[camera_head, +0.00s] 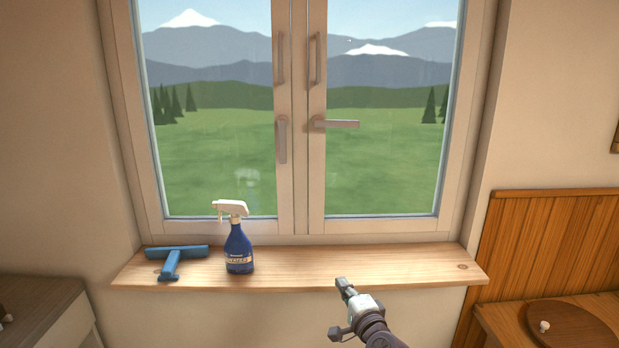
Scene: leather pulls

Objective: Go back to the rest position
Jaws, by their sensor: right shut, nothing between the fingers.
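My right gripper (344,288) is at the bottom centre-right of the head view, just in front of the front edge of the wooden window sill (360,264). Its fingers are closed with nothing between them, and it points up and to the left. My left gripper is not in the view. The window (300,190) has two sashes. The left sash's handle (282,141) points down and the right sash's handle (337,124) lies level. Both sashes look closed.
A blue spray bottle (238,247) with a white trigger stands on the sill, beside a blue squeegee (176,256). The sill's right half is clear. A grey cabinet (40,312) stands at lower left, and a wooden bench (500,318) with a round lid (572,328) at lower right.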

